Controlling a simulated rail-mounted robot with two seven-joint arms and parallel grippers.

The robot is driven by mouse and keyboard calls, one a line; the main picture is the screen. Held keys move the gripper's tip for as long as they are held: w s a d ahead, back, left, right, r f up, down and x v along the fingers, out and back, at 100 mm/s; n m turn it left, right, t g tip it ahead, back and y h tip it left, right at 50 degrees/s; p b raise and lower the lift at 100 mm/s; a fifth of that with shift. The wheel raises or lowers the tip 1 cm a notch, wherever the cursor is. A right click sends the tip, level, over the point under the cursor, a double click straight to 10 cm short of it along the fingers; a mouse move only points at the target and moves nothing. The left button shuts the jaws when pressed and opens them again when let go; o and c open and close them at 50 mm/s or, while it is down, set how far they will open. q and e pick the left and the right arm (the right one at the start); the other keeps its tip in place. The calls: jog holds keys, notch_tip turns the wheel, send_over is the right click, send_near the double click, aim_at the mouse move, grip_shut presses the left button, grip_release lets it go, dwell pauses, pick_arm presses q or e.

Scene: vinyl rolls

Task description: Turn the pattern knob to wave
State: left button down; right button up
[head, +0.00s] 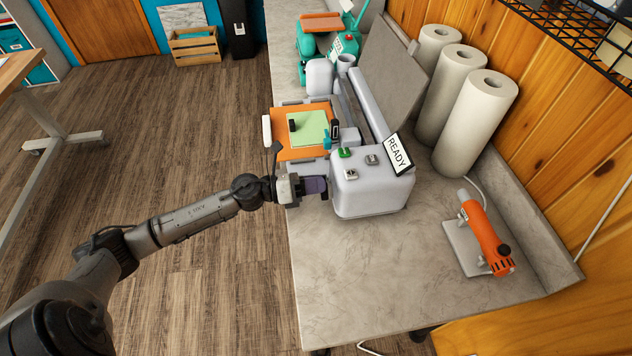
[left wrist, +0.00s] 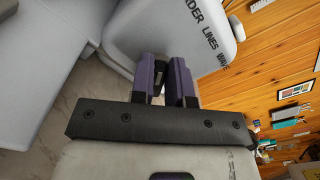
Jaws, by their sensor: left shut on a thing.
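The white machine (head: 370,195) stands on the grey counter with a READY sign on top. Its face shows close up in the left wrist view (left wrist: 165,30), with the printed words LINES and WAVE and part of another word ending in DER. My left gripper (head: 318,186) is at the machine's left side, its purple fingers shut on a dark knob (left wrist: 160,73) just below the printed words. The knob is mostly hidden by the fingers, and I cannot tell which word it points to. In the head view the knob is hidden. My right gripper is not in view.
An orange board with a green sheet (head: 308,128) lies behind the machine. White rolls (head: 475,120) stand along the wooden wall. An orange tool (head: 487,238) rests on a stand at the right. The counter's front part (head: 380,280) is clear.

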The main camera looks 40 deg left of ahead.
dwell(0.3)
pick_arm(q)
jog(key=c, duration=1.1)
grip_release()
jog(key=shift+s+a+f+b, duration=0.15)
jog(key=shift+s+a+b, duration=0.15)
jog(key=shift+s+a, duration=0.15)
jog(key=b+v, duration=0.3)
jog(key=v, duration=0.9)
jog(key=shift+s+a, duration=0.2)
jog(key=shift+n, duration=0.3)
